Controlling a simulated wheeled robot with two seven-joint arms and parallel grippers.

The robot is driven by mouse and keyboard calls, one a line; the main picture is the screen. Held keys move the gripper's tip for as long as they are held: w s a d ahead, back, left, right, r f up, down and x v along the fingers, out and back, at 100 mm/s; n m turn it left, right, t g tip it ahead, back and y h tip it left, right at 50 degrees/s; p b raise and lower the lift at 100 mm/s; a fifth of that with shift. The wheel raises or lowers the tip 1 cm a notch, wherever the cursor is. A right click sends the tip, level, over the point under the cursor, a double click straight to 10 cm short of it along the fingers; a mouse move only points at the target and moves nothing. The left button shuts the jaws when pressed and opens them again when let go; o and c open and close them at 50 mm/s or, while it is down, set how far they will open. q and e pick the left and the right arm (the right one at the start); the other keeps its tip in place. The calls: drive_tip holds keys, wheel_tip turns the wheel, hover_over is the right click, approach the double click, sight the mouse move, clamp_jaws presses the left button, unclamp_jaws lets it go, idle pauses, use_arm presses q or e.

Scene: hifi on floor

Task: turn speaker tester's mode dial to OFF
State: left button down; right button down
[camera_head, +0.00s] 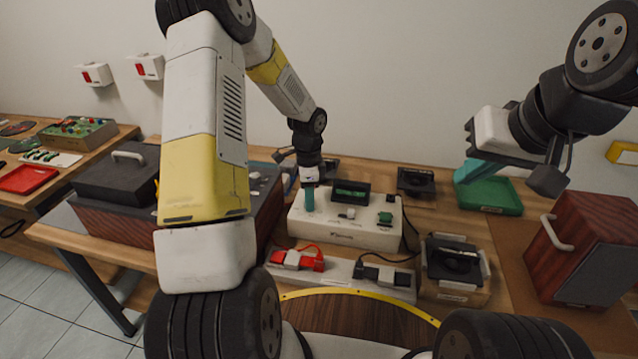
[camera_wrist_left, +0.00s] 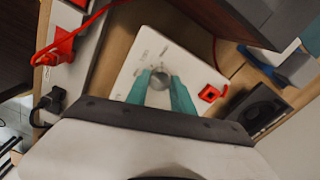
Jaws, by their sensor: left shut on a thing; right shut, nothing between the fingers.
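The speaker tester (camera_head: 352,238) is a white box on the bench, with a dark display (camera_head: 350,192), a small knob and a green part on top. My left gripper (camera_head: 309,200) points down at the left part of its top face. In the left wrist view, its teal fingers are shut on a round grey dial (camera_wrist_left: 160,79) on the tester's white panel (camera_wrist_left: 143,52). The fingers stand on either side of the dial. The dial's pointer and the markings are too small to read. My right gripper (camera_head: 465,171) is shut and empty above a green tray (camera_head: 490,197).
A red clip (camera_head: 299,261) and a black clip (camera_head: 384,275) lie in front of the tester. A boxed speaker (camera_head: 455,262) stands to its right, another speaker (camera_head: 416,181) behind. Wooden cabinets (camera_head: 580,248) stand at the sides. A second bench (camera_head: 40,188) is at the left.

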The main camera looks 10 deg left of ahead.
use_arm(q)
drive_tip(key=n, duration=0.4)
drive_tip(key=shift+n, duration=0.3)
drive_tip(key=n, duration=0.3)
drive_tip(key=shift+n, duration=0.3)
drive_tip(key=n, duration=0.4)
drive_tip(key=shift+w, duration=0.1)
drive_tip(key=shift+n, duration=1.6)
drive_tip(key=c, duration=1.1)
unclamp_jaws()
